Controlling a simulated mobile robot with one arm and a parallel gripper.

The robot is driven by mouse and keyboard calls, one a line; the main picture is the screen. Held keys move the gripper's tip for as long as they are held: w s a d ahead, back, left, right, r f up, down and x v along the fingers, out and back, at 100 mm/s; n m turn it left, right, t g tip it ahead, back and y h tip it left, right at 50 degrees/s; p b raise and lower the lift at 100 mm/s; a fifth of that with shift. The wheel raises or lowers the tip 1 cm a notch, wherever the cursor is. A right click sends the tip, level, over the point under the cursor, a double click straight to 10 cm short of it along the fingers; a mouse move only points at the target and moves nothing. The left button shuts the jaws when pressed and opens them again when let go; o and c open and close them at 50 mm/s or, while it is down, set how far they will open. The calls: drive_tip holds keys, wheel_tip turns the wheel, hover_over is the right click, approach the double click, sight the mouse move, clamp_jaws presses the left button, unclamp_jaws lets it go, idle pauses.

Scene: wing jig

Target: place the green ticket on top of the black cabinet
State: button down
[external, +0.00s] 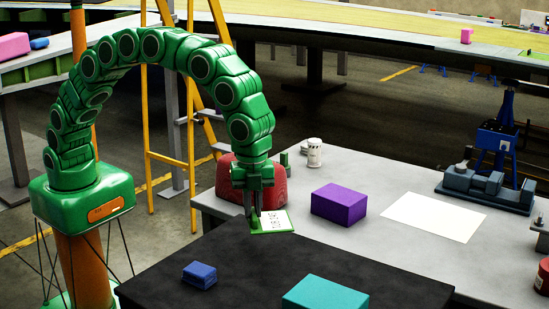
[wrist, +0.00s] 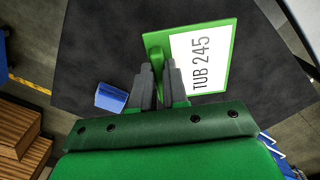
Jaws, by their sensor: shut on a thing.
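The green ticket (external: 272,222) is a flat green-edged card with a white label, and the wrist view shows it (wrist: 205,58) reading "TUB 245". My gripper (external: 253,212) points down and is shut on the ticket's green tab, with both grey fingertips (wrist: 161,70) against it in the wrist view. The black cabinet (external: 235,270) shows its dark flat top at the front of the external view, and it fills the middle of the wrist view (wrist: 100,50). The ticket is over the cabinet's far part. I cannot tell whether it touches the top.
A blue box (external: 199,274) and a teal box (external: 325,293) sit on the cabinet top, with bare room between them. On the grey table behind are a purple box (external: 339,204), a red rounded object (external: 224,182), a white cup (external: 315,153) and a white sheet (external: 434,217).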

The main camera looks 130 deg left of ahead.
sight(269, 225)
drive_tip(key=shift+w+a+f, duration=0.1)
drive_tip(key=shift+w+f, duration=1)
drive_tip(key=shift+f, duration=0.3)
drive_tip(key=shift+w+f, duration=1.1)
drive_tip(key=shift+f, duration=1.6)
drive_tip(key=shift+f, duration=0.15)
drive_tip(key=c, duration=1.1)
unclamp_jaws()
drive_tip(key=shift+c, duration=0.2)
